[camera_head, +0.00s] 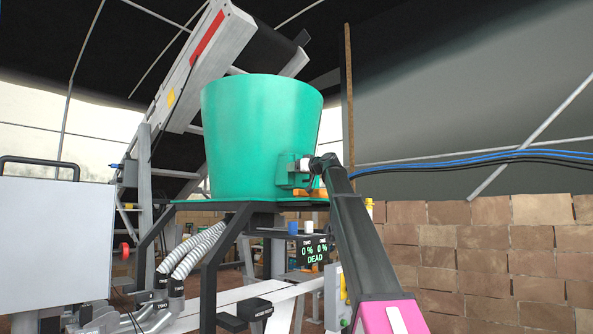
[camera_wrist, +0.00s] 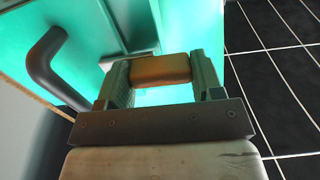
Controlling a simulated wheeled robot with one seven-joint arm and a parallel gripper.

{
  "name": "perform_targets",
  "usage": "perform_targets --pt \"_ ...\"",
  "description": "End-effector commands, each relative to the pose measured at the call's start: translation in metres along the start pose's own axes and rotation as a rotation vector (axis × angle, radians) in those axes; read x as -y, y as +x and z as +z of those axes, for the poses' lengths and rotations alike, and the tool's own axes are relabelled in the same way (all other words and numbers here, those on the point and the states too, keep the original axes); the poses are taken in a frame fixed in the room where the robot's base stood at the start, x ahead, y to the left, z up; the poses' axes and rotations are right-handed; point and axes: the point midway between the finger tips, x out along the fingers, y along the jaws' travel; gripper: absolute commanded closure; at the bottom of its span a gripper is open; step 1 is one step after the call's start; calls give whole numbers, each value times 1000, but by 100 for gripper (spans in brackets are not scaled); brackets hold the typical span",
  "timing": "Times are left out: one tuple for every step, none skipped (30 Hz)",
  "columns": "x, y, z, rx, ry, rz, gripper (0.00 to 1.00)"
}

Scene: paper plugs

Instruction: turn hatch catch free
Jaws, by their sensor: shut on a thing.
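The hatch catch (camera_wrist: 161,68) is an orange-brown block, close in front of the camera in the wrist view. My gripper (camera_wrist: 162,78) is shut on it, with one finger on each side. A dark bent handle (camera_wrist: 45,65) is fixed to the green surface left of the catch, apart from my fingers. In the head view, the green hopper (camera_head: 255,130) carries a small green hatch housing (camera_head: 287,172) low on its right side. An orange piece (camera_head: 312,193) shows below that housing, partly behind my arm. My fingers cannot be made out there.
The hopper stands on a dark frame (camera_head: 235,205) above hoses (camera_head: 195,250) and a display (camera_head: 314,250) reading DEAD. A conveyor (camera_head: 200,75) slopes behind it. A grey cabinet (camera_head: 50,240) stands left. Cables (camera_head: 470,160) cross at right, before a block wall (camera_head: 480,240).

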Motion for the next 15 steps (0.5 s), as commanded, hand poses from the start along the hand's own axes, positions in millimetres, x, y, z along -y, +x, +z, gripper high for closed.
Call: perform_targets --pt "0 0 0 0 8 -1 63" --pt "0 0 0 0 14 -1 63" --pt "0 0 0 0 27 -1 63" --pt "0 0 -1 0 37 -1 63" --pt "0 0 -1 0 49 -1 63" --pt "0 0 -1 0 69 -1 63" --pt "0 0 -2 0 85 -1 63" --pt "0 0 -2 0 104 -1 63" --pt "0 0 -2 1 131 -1 63" --pt "0 0 -3 1 152 -1 63" --pt "0 0 -3 1 175 -1 63" --pt "0 0 -4 1 208 -1 63" --pt "0 0 -4 1 235 -1 63" --pt "0 0 -5 1 262 -1 63" --pt "-1 0 -5 1 299 -1 63"
